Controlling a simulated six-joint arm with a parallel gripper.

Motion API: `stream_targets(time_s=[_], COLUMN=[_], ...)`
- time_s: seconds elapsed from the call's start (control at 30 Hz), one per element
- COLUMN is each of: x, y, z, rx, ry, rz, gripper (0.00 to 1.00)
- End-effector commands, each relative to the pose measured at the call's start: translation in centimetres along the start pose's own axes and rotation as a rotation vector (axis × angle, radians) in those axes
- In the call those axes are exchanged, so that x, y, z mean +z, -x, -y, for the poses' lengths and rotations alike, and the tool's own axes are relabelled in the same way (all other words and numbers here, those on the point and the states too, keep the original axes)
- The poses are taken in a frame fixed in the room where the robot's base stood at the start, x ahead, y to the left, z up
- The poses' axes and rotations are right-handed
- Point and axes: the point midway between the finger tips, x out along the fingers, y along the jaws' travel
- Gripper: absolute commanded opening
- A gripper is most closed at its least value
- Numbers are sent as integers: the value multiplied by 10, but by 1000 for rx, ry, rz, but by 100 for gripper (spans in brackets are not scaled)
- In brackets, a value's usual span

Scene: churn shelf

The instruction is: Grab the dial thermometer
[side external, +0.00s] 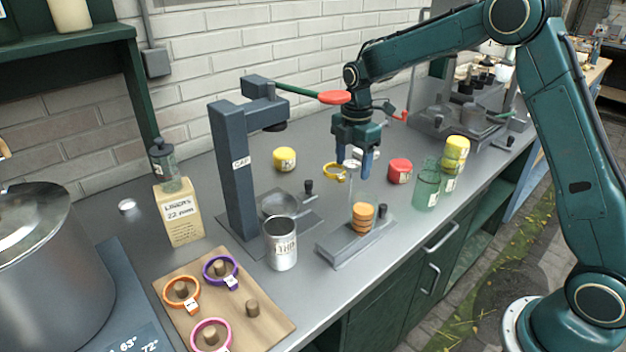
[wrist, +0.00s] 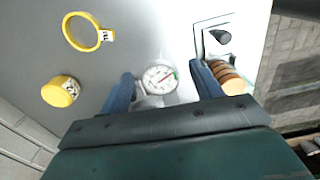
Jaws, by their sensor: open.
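The dial thermometer (wrist: 160,78) shows in the wrist view as a round white dial with a red needle and a small green mark. Its face is turned toward the camera, and it lies between the two fingers. My gripper (wrist: 162,72) is open, with one blue finger on each side of the dial and gaps between. In the side view my gripper (side external: 354,166) points down over the bench, with a small pale disc between its fingers. The lower part of the thermometer is hard to make out.
A yellow tagged ring (side external: 334,172), yellow jar (side external: 285,159) and red jar (side external: 400,171) stand nearby. A grey fixture holds stacked tan discs (side external: 362,217) close in front. Green glass jars (side external: 427,187) stand right; a capping press (side external: 233,175) and tin (side external: 281,243) stand left.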

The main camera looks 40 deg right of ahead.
Motion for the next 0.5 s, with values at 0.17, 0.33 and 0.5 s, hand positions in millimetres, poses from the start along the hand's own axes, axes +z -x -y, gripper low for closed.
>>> stream_targets(time_s=[0.17, 0.33, 0.5], x=[-2, -2, -2], y=[-23, -36, -38], z=[0, 0, 0], rx=[-3, -3, -2], ry=[0, 0, 0], rz=[0, -1, -1], gripper=[64, 64, 64])
